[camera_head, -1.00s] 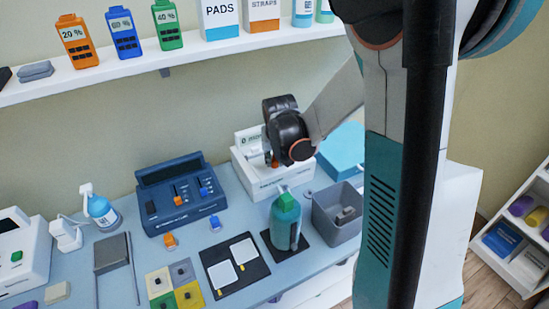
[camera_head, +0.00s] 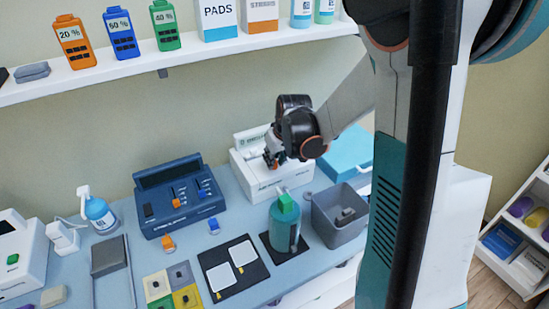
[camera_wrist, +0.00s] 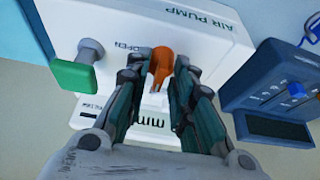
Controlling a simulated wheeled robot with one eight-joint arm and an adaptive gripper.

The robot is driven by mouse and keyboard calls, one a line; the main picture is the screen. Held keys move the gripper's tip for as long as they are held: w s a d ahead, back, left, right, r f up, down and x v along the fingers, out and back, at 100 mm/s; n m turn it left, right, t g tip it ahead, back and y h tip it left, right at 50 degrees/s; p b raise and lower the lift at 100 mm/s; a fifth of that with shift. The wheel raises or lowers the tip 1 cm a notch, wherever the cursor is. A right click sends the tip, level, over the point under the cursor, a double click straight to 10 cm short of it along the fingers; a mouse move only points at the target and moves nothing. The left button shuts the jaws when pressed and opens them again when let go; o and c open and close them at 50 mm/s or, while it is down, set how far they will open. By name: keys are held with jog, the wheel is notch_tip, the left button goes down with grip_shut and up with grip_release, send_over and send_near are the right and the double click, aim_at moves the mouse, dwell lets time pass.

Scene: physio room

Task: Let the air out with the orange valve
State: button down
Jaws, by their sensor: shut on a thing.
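The white air pump (camera_wrist: 205,35) stands at the back of the table, and its box also shows in the head view (camera_head: 262,181). Its orange valve (camera_wrist: 161,64) sits beside the word OPEN, upside down in the wrist view. My gripper (camera_wrist: 162,76) is shut on the orange valve, with one dark finger on each side of it. A green knob (camera_wrist: 85,75) sits on the pump to the left in the wrist view. The gauge reading is partly covered.
A dark blue control box (camera_head: 180,205) stands left of the pump. A teal bottle (camera_head: 285,230) and a grey bin (camera_head: 337,232) stand in front of it. A light blue case (camera_head: 345,150) lies to the right. The shelf (camera_head: 200,62) hangs above.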

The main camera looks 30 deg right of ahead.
jog(key=c, duration=1.7)
grip_release()
jog(key=shift+r, duration=0.1)
jog(key=v, duration=1.1)
jog(key=shift+s+r, duration=0.1)
jog(key=shift+r, duration=0.3)
